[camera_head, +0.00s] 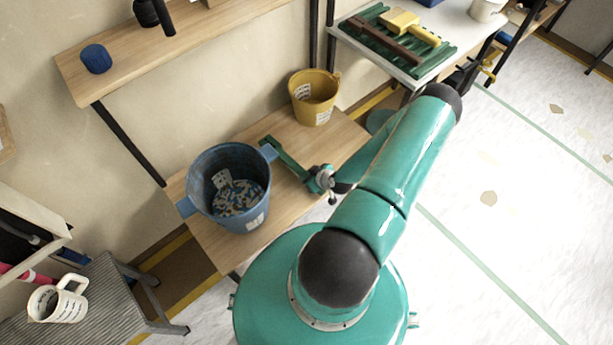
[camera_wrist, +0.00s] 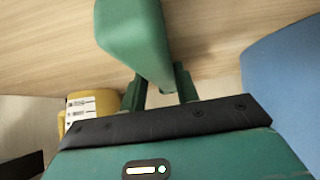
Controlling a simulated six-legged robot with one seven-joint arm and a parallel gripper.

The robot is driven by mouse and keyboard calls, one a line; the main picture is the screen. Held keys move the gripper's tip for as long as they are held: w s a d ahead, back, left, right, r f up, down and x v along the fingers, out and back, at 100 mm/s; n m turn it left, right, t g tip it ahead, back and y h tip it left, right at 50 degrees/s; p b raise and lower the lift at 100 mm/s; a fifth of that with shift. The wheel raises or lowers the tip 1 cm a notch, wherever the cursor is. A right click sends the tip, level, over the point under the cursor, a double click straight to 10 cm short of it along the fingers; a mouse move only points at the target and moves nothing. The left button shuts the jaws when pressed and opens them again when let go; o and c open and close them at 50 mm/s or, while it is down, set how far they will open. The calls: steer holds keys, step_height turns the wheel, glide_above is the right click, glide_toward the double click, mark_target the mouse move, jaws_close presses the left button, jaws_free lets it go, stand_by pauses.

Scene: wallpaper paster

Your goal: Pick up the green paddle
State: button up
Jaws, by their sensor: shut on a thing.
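The green paddle (camera_head: 286,160) shows in the head view as a narrow green bar between the blue bucket (camera_head: 203,170) and the yellow bucket (camera_head: 313,100). My gripper (camera_head: 316,180) is at its lower right end. In the wrist view the green paddle (camera_wrist: 134,38) reaches up from between the two fingers of my gripper (camera_wrist: 160,88), which is shut on it. The wooden bench top lies behind the paddle; I cannot tell whether the paddle touches it. The part of the paddle inside the jaws is hidden.
The blue bucket holds bluish and pale pieces. A wooden wall shelf (camera_head: 135,55) carries a blue round container (camera_head: 96,58). A white table (camera_head: 440,72) with a green rack stands at the back right. A white measuring cup (camera_head: 58,298) is at lower left. Open floor lies right.

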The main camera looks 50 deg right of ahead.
step_height(320, 180, up, 8)
steer(key=shift+r, duration=0.25)
steer(key=o, duration=0.5)
steer(key=shift+c, duration=0.2)
steer(key=c, duration=0.6)
